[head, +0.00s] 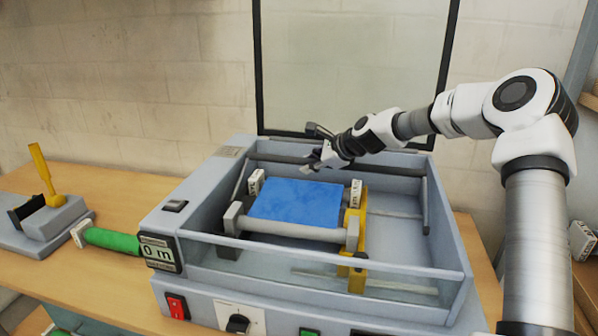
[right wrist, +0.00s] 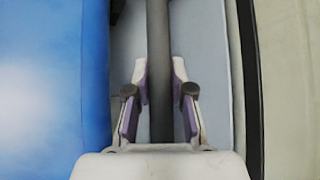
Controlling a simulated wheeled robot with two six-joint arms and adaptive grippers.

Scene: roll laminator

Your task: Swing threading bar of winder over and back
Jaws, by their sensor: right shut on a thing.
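The winder (head: 170,222) is a grey open-topped machine on the bench. Its threading bar (head: 390,169) is a dark rod lying across the back of the frame, with a side arm at each end. My right gripper (head: 319,163) reaches in from the right and is shut on the bar near its middle. In the right wrist view the bar (right wrist: 159,60) runs between the two fingers (right wrist: 160,100). A blue roll (head: 297,202) sits in front of the bar, and it shows at the left of the wrist view (right wrist: 50,90). My left gripper is not in view.
A clear front panel (head: 330,262) and a yellow bracket (head: 357,225) stand around the roll. A green roll (head: 112,240) and a device with a yellow lever (head: 46,176) are on the wooden bench at left. A dark-framed glass panel (head: 350,70) rises behind the winder.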

